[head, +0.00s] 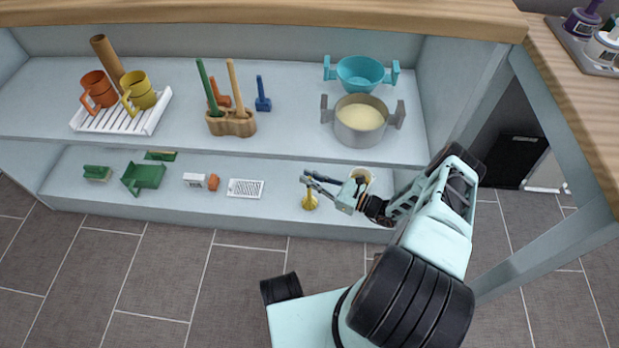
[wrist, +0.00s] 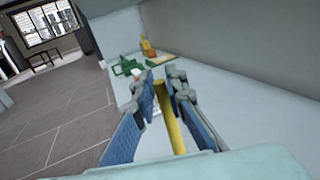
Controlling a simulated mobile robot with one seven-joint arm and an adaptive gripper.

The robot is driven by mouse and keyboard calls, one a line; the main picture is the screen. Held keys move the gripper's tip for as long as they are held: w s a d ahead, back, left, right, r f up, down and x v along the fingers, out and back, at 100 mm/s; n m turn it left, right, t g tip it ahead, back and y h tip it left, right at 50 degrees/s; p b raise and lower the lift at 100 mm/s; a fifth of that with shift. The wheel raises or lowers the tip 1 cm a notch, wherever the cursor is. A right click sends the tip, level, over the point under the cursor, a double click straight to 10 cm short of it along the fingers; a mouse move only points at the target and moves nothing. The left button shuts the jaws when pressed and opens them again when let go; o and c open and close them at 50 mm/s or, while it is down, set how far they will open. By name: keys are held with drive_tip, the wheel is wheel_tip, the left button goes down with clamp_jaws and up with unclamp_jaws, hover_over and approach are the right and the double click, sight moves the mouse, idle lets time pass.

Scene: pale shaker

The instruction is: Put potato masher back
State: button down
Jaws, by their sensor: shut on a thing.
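My gripper (head: 311,180) is low at the lower shelf, right of its middle. It is shut on a yellow utensil (head: 309,201), which I take to be the potato masher. In the wrist view the yellow handle (wrist: 171,118) stands between the blue finger pads of my gripper (wrist: 163,90). In the head view its wider yellow lower end is just below the fingers, at or close above the shelf; I cannot tell if it touches. A wooden utensil holder (head: 231,126) with green and tan handles stands on the upper shelf.
The upper shelf (head: 285,105) also holds a white rack (head: 150,123) with mugs, a grey pot (head: 362,136) and a teal colander (head: 361,84). The lower shelf has a green dustpan (head: 143,177), a white grater (head: 245,188) and a pale round container (head: 363,174) behind my gripper.

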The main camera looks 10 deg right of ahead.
drive_tip(key=shift+f, duration=0.2)
drive_tip(key=c, duration=1.9)
unclamp_jaws()
drive_tip(key=v, duration=1.2)
